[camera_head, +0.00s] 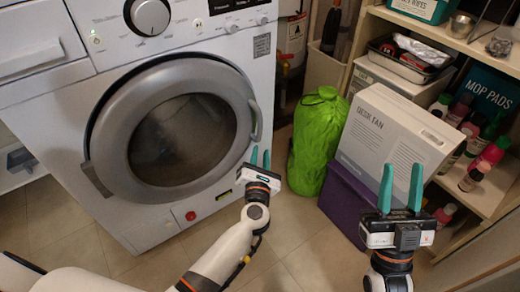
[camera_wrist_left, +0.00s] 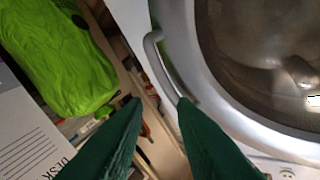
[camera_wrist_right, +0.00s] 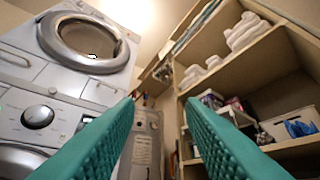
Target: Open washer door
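The white washer (camera_head: 75,110) stands at the left in the head view. Its round grey door (camera_head: 105,130) with dark glass appears shut. The curved door handle (camera_head: 257,120) is on the door's right rim; it also shows in the left wrist view (camera_wrist_left: 158,62). My left gripper (camera_head: 260,158) is open and empty, just below the handle. In the left wrist view, its fingertips (camera_wrist_left: 159,100) are apart, with the right one close to the handle's lower end; I cannot tell whether they touch. My right gripper (camera_head: 401,185) is open and empty, pointing up in front of a box.
A green bag (camera_head: 318,140), a desk fan box (camera_head: 395,135) and a purple box (camera_head: 345,200) stand right of the washer. A shelf (camera_head: 475,190) with bottles is at the far right. The floor (camera_head: 60,235) before the washer is clear.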

